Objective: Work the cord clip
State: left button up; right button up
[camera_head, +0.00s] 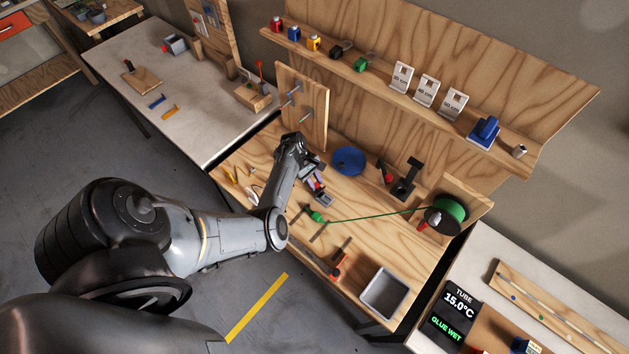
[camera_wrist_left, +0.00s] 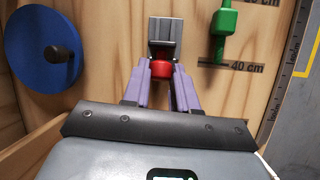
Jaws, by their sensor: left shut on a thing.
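My left gripper (camera_head: 318,188), with purple fingers (camera_wrist_left: 162,84), reaches down over the wooden bench. Its fingers are shut on a small red part (camera_wrist_left: 162,69) of a grey block (camera_wrist_left: 164,36), which looks like the cord clip. The grey block also shows in the head view (camera_head: 325,200), partly hidden by the gripper. A green piece (camera_head: 316,216) lies beside it at the end of a green cord (camera_head: 370,215); it also shows in the left wrist view (camera_wrist_left: 223,32), near a 40 cm mark. The cord runs to a green spool (camera_head: 450,208) at the right. My right gripper is not in view.
A blue disc (camera_head: 349,160) lies behind the gripper. A black stand (camera_head: 406,180) stands to its right. A grey tray (camera_head: 386,291) sits at the front right of the bench, with an orange-and-dark tool (camera_head: 339,266) to its left. An upright wooden board (camera_head: 303,108) stands behind.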

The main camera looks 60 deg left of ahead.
aim_at(323, 188)
pick_arm(q)
jog(key=shift+r, duration=0.1)
grip_shut()
